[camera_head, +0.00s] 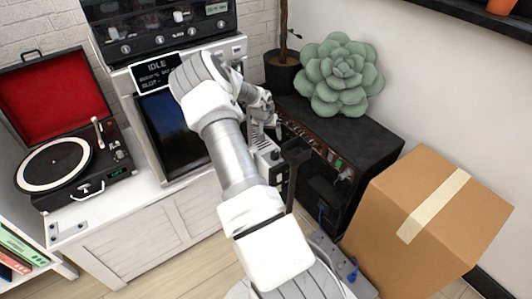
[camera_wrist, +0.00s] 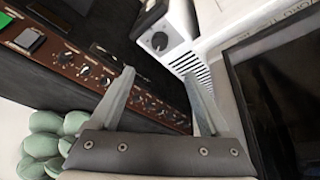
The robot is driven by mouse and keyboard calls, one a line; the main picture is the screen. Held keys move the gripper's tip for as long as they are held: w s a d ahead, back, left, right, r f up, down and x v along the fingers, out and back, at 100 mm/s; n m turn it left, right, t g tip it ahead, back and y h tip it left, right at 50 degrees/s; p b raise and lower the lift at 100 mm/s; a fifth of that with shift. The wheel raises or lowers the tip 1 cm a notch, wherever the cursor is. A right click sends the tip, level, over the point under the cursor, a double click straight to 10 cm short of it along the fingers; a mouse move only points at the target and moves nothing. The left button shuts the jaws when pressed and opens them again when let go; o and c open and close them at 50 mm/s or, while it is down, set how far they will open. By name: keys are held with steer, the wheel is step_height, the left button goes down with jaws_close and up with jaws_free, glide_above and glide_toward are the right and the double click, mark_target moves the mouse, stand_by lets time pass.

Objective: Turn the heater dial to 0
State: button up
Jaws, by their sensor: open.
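The heater (camera_wrist: 178,28) is a white box with a slotted grille. Its round grey dial (camera_wrist: 159,41) is on the near face, above the grille in the wrist view. The dial's marks are too small to read. In the head view the heater (camera_head: 262,166) stands beside the dark amplifier, partly behind my arm. My gripper (camera_wrist: 158,75) is open and empty. In the wrist view its two fingertips point toward the heater face, with the dial beyond the gap between them and apart from them.
A black amplifier (camera_wrist: 75,65) with a row of knobs is close beside the gripper. A dark-screened machine (camera_head: 172,130) is left of my arm. A green succulent (camera_head: 338,75) sits on the amplifier. A cardboard box (camera_head: 400,255) stands at right, and a turntable (camera_head: 75,160) at left.

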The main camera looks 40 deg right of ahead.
mark_target(275, 154)
steer(key=b+x, duration=0.6)
steer(key=x, duration=1.1)
steer(key=shift+w+d+f, duration=0.1)
steer(key=shift+d+f, duration=0.05)
steer(key=shift+f, duration=0.15)
steer(key=shift+c, duration=0.2)
jaws_close()
steer(key=shift+r+n, duration=0.1)
steer(key=shift+n, duration=0.3)
steer(key=n+t, duration=0.1)
steer(key=n, duration=0.1)
steer(key=shift+d+n+y, duration=0.1)
steer(key=shift+n+y, duration=0.2)
steer(key=shift+y, duration=0.1)
steer(key=shift+n+t+y, duration=0.6)
steer(key=shift+n, duration=1.3)
